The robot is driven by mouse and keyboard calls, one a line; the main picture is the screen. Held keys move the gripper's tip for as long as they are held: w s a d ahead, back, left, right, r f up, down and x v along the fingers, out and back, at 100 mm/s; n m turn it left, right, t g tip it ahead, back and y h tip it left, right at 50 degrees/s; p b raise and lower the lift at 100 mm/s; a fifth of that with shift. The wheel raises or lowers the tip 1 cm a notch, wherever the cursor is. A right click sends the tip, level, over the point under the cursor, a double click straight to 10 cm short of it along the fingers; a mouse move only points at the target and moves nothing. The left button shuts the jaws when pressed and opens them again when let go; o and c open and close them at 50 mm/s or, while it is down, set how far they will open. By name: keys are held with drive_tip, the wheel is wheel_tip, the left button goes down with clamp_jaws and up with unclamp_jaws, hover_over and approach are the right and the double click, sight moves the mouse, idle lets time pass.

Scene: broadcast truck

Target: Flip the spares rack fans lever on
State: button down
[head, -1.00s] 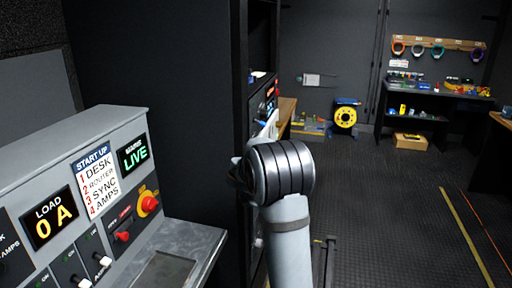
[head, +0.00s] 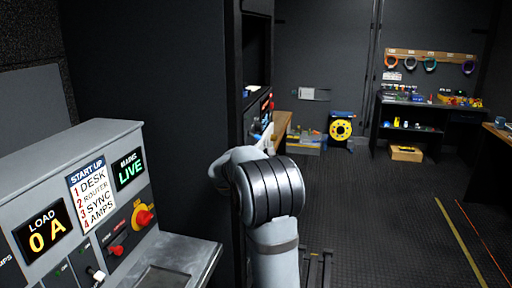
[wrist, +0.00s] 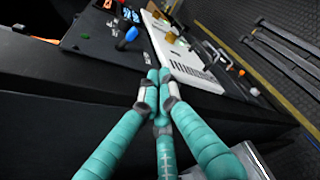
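In the wrist view, my gripper (wrist: 160,78) has teal fingers whose tips meet, with nothing seen between them. It points at the dark front edge of an equipment rack, and the tips overlap the lower edge of a white vented panel (wrist: 185,62). Beyond the tips on the rack face is a blue-tipped lever (wrist: 127,36); whether it is the fans lever I cannot tell, as no label is readable. In the head view, the rack (head: 258,105) stands behind my arm, which hides my fingers and most of the rack front.
A grey console (head: 95,150) at the left shows LOAD 0 A and LIVE, with a red-yellow rotary switch (head: 143,216). A dark upright wall (head: 150,90) separates it from the rack. The patterned floor (head: 380,220) at the right is open.

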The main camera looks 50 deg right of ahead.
sight(255, 136)
drive_tip(key=w+d+p, duration=0.3)
drive_tip(key=d+p, duration=0.3)
drive_tip(key=d, duration=0.2)
drive_tip(key=shift+w+d+r, duration=0.3)
drive_tip(key=shift+w+d, duration=0.05)
drive_tip(key=shift+w, duration=0.05)
drive_tip(key=shift+s+d+r, duration=0.1)
drive_tip(key=shift+s+d, duration=0.05)
drive_tip(key=shift+s, duration=0.1)
